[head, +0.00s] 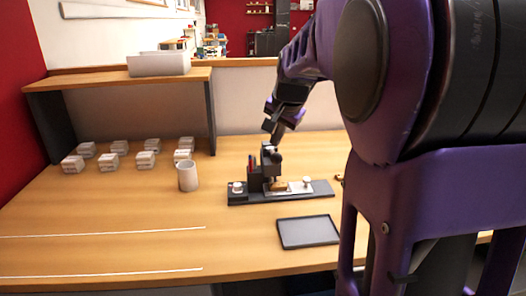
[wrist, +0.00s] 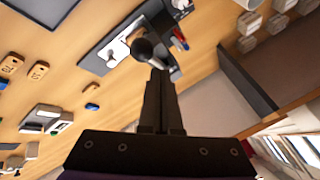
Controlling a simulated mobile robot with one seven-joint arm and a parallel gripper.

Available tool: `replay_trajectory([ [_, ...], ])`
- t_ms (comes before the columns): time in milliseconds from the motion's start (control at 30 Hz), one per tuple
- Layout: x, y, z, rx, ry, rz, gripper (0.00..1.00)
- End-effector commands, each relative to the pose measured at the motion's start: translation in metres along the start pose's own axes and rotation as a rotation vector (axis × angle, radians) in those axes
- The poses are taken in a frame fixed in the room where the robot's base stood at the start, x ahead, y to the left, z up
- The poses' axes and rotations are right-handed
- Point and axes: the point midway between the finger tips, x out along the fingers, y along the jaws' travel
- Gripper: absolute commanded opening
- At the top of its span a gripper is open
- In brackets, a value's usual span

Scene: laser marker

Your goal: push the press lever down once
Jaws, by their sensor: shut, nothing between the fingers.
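The small dark press (head: 266,168) stands on a dark base plate (head: 318,187) on the table. Its lever ends in a black ball knob (head: 277,157), at the front of the press. The knob also shows in the wrist view (wrist: 142,48), right at my fingertips. My gripper (head: 275,138) is shut and empty, pointing down just above the knob. In the wrist view its closed fingers (wrist: 159,74) end beside the knob. I cannot tell whether they touch it. A small tan piece (head: 279,186) lies on the light plate under the press.
A dark tray (head: 308,231) lies in front of the press. A light cup (head: 188,176) stands to its left, with several small white stacks (head: 109,162) beyond. A wooden shelf (head: 110,83) rises at the back left. The front left table is clear apart from two white lines.

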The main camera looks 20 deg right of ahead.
Motion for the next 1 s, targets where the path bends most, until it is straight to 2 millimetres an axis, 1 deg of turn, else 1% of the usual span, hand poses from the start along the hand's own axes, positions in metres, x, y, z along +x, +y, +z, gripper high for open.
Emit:
replay_trajectory([
  [433, 0.0057, 0.0044, 0.0045, 0.000, -0.001, 0.001, 0.00],
  [1000, 0.0074, 0.0053, 0.0054, 0.000, 0.000, 0.000, 0.00],
])
